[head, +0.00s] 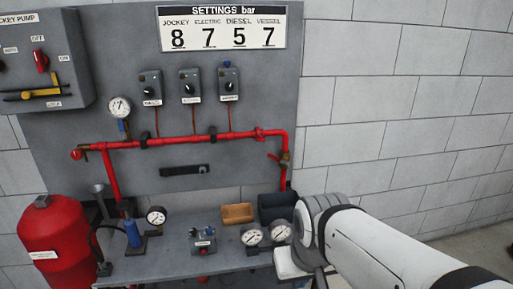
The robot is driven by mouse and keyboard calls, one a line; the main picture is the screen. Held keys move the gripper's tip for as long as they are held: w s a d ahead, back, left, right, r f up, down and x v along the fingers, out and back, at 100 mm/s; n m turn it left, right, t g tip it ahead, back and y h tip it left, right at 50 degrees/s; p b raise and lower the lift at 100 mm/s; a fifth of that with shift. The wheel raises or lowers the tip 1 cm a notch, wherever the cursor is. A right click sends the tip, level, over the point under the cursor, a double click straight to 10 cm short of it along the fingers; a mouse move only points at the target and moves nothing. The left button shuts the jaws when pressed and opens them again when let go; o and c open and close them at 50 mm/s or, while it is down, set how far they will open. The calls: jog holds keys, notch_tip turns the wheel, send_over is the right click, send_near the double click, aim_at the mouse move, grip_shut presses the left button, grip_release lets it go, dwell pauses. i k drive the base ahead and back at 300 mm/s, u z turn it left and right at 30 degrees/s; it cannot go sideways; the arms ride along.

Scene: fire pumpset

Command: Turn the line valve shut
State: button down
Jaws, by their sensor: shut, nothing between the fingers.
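A red pipe (200,140) runs across the grey panel and turns down at its right end. On that right drop is a small brass valve (285,160) with a red lever pointing up and left. A red knob on a brass fitting (77,155) is at the pipe's left end. A small blue valve (122,126) sits under the panel gauge (120,107). No label marks which is the line valve. My arm comes in from the lower right, and its wrist end is in front of the bench's right side. My gripper's fingers do not show.
A red tank (55,240) stands at left. Three switch boxes and a settings board (222,27) are above.

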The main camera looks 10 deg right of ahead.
aim_at(275, 158)
jog(key=z, duration=0.05)
jog(key=i, duration=1)
jog(key=u, duration=0.05)
